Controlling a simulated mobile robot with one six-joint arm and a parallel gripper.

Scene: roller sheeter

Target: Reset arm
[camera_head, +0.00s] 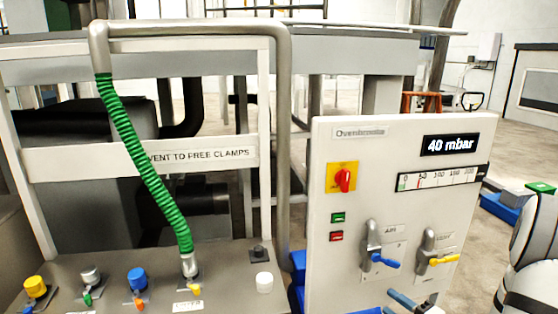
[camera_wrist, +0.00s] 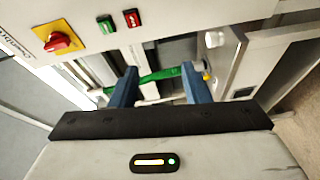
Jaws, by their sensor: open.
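My gripper (camera_wrist: 158,76) shows in the wrist view as two blue fingers, spread apart with nothing clamped between them. A green hose (camera_wrist: 160,75) appears beyond the fingers, crossing the gap; I cannot tell how far away it is. My white arm is at the right edge. The ribbed green hose (camera_head: 143,160) hangs from a grey pipe (camera_head: 190,30) down to a fitting on the bench.
The panel carries a red rotary switch (camera_head: 344,178), green and red buttons, a blue-handled valve (camera_head: 380,257) and a yellow-handled valve (camera_head: 437,258). Its display (camera_head: 450,145) reads 40 mbar. Several coloured fittings stand on the bench (camera_head: 225,275). Open floor lies behind the panel's right side.

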